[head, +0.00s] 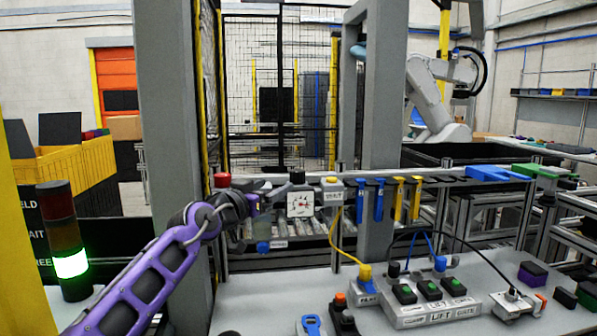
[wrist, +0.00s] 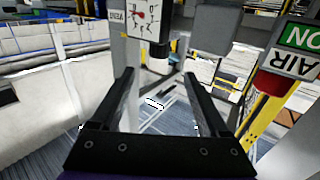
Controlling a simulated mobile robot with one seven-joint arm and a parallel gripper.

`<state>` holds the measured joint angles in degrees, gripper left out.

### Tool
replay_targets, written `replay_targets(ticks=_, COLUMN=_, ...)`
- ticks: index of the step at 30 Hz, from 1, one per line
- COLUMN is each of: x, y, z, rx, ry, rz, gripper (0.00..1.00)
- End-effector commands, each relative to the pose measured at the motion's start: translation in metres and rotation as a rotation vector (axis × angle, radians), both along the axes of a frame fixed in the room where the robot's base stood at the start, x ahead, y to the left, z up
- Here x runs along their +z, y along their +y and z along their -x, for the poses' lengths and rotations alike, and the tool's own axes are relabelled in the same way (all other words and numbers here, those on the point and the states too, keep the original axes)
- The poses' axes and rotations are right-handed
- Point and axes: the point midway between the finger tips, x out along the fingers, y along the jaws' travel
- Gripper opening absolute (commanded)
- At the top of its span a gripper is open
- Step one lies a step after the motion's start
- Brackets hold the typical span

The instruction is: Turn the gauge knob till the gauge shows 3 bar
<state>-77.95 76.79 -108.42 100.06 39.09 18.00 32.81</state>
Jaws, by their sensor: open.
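The gauge (head: 300,205) has a square white face with dark marks, on the rail in the middle of the head view. A black knob (head: 297,178) sits on top of it. My gripper (head: 268,194) is just left of the gauge, apart from the knob. In the wrist view the gauge (wrist: 150,18) appears upside down at the top, with red on its dial; I cannot read its value. The knob (wrist: 158,65) shows beyond and between the tips of my open gripper (wrist: 160,77). Nothing is between the fingers.
A red knob (head: 222,180) stands left of my gripper. A small labelled box with a yellow knob (head: 331,182) is close right of the gauge. Blue and yellow hanging pieces (head: 378,200) follow. Below, a bench holds a LIFT/GATE button box (head: 430,308) with cables.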

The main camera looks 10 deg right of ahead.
Motion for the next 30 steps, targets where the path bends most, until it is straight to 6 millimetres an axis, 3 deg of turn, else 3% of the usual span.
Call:
replay_targets(ticks=18, x=0.001, y=-0.079, z=-0.103, rx=-0.003, ry=0.003, rz=-0.001, gripper=0.78)
replay_targets(ticks=24, x=0.000, y=-0.092, z=-0.122, rx=-0.001, ry=0.003, rz=0.000, gripper=0.78)
replay_targets(ticks=30, x=0.000, y=-0.096, z=-0.127, rx=-0.001, ry=0.003, rz=-0.001, gripper=0.78)
